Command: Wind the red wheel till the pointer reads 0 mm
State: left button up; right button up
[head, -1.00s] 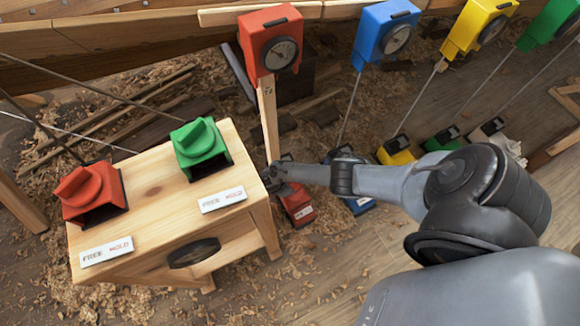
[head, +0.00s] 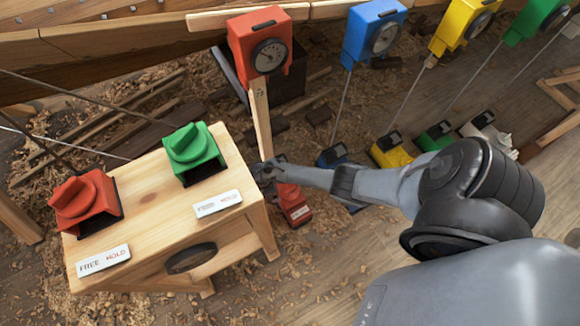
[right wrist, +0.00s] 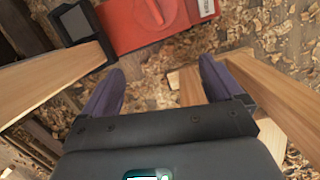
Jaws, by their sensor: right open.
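The red gauge box (head: 268,45) hangs at the top centre of the head view; its dial (head: 270,56) is too small to read. A wooden prop (head: 261,122) runs down from it towards a red floor unit (head: 293,204). My right gripper (head: 265,172) is beside the prop, above the red unit, partly hidden by its own arm. I cannot make out a red wheel clearly. My left gripper is out of view.
A wooden bench (head: 150,195) left of the gripper carries red (head: 85,200) and green (head: 193,152) knob boxes with FREE/HOLD plates. Blue (head: 373,35), yellow (head: 462,25) and green gauges hang to the right. Shavings cover the floor.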

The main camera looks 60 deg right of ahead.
jog(key=w+m, duration=0.1)
jog(key=m, duration=0.1)
jog(key=m+t+y+b, duration=0.1)
jog(key=m+y+b, duration=0.15)
jog(key=m, duration=0.95)
send_over(290, 193)
jog(key=f+b, duration=0.2)
jog(key=f, duration=0.1)
jog(key=f+b, duration=0.3)
jog(key=f, duration=0.1)
jog(key=f+b, duration=0.3)
jog(key=shift+w+d+f, duration=0.15)
jog(key=shift+d+f, duration=0.05)
jog(key=shift+d, duration=0.2)
jog(key=shift+c, duration=0.7)
jog(key=c, duration=0.9)
